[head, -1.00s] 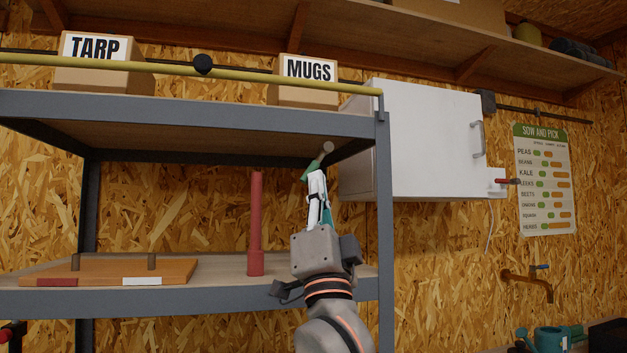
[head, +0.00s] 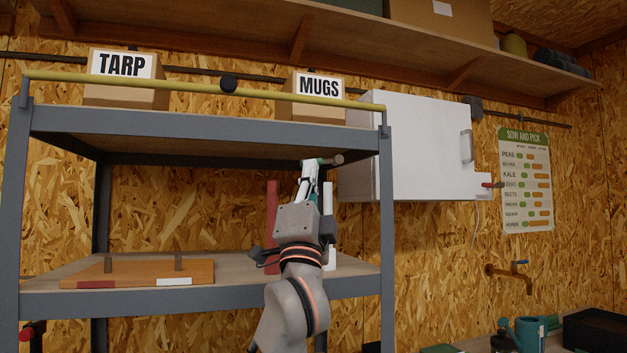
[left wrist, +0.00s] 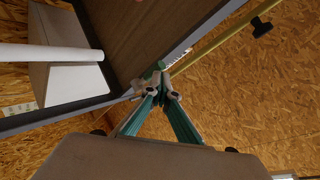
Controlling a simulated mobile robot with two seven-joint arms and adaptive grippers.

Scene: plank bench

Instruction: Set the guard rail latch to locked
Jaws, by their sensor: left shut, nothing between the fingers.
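The yellow guard rail (head: 180,86) runs along the front of the top shelf, with a round black knob (head: 228,84) on it. A short grey-brown round bar (head: 338,159) shows under the shelf's right front corner. I cannot tell if it is the latch. My left gripper (head: 311,165) is shut and empty, its tips close beside that bar; contact is unclear. In the left wrist view the closed teal fingers (left wrist: 158,88) reach the shelf edge, with the rail (left wrist: 222,38) beyond. My right gripper is not in view.
A red post (head: 271,222) and a white post (head: 329,225) stand on the lower shelf near my arm. An orange board (head: 140,272) with two brown pegs lies left. The shelf's grey upright (head: 387,240) and a white cabinet (head: 425,145) are right.

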